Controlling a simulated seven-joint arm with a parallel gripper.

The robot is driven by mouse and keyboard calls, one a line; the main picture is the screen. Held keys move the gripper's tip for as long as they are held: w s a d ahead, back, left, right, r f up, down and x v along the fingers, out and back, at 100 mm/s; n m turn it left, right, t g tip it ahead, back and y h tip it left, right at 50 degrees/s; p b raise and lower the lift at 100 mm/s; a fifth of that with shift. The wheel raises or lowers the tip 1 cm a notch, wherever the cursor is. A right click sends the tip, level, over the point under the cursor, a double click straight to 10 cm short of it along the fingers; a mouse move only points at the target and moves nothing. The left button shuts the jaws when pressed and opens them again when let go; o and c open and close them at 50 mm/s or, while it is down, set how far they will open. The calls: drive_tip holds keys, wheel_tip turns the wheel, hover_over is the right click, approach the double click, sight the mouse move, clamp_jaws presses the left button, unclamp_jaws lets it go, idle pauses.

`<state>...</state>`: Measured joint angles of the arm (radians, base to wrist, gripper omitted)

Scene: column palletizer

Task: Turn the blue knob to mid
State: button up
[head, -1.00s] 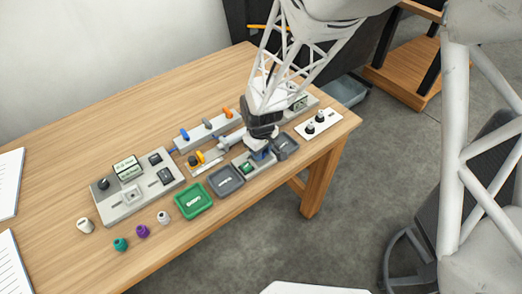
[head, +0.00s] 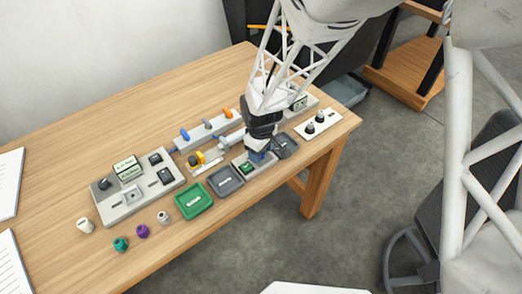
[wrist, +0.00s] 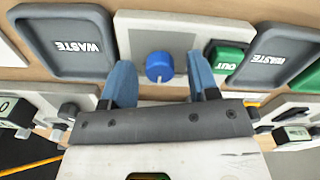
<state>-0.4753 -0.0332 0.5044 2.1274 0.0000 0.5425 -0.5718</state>
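The blue knob (wrist: 159,67) is round and sits on a light grey panel (wrist: 150,35) in the wrist view. A small pale mark shows at its lower edge in that picture. My gripper (wrist: 160,75) is open, with one blue finger to the left of the knob and one to the right. A gap shows on each side, so neither finger appears to touch it. How high the fingertips are relative to the knob is hard to tell. In the head view my gripper (head: 257,158) is over the panel and hides the knob.
A green OUT button (wrist: 230,56) is on the same panel, right of the knob. Dark WASTE trays (wrist: 62,42) (wrist: 275,50) flank the panel. A green tray (head: 193,200) and a row of levers (head: 207,124) are also on the table.

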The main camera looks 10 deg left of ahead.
drive_tip(key=shift+r, duration=0.1)
drive_tip(key=shift+r, duration=3.85)
drive_tip(key=shift+d+r, duration=0.3)
drive_tip(key=shift+d, duration=0.05)
drive_tip(key=s+d+r+m+t, duration=0.1)
drive_tip(key=s+d+r+m, duration=0.5)
drive_tip(key=s+d+r, duration=0.3)
drive_tip(key=s+d+r+m+t, duration=0.1)
drive_tip(key=s+d+r+m, duration=0.5)
drive_tip(key=s+d+r, duration=0.4)
drive_tip(key=d+r, duration=0.1)
drive_tip(key=d, duration=0.5)
drive_tip(key=shift+s+t, duration=0.2)
drive_tip(key=shift+t, duration=0.1)
